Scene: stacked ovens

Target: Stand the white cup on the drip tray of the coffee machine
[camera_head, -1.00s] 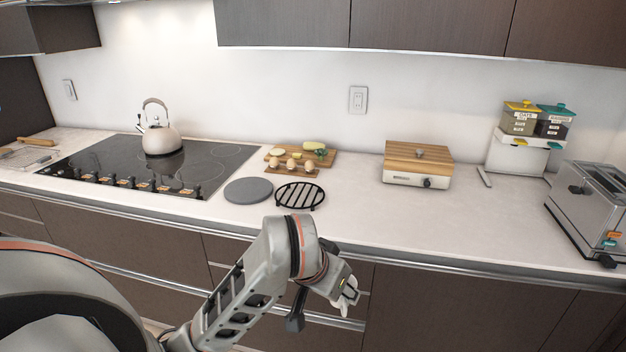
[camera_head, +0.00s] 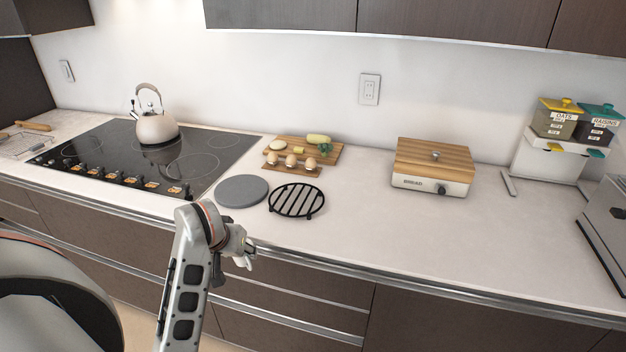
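Neither the white cup nor the coffee machine with its drip tray can be made out in this view. One of my arms rises from the bottom left, which I take for the left one. My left gripper (camera_head: 246,258) hangs in front of the counter's front edge, below the round black rack. It is small and partly turned away, so whether its fingers are open or hold something is unclear. My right gripper is out of view.
The counter (camera_head: 440,235) holds a kettle (camera_head: 156,128) on the cooktop, a grey disc (camera_head: 242,191), a black rack (camera_head: 297,201), a food board (camera_head: 329,152), a bread box (camera_head: 431,177), a canister rack (camera_head: 545,160) and a toaster (camera_head: 609,225). The counter's front middle is clear.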

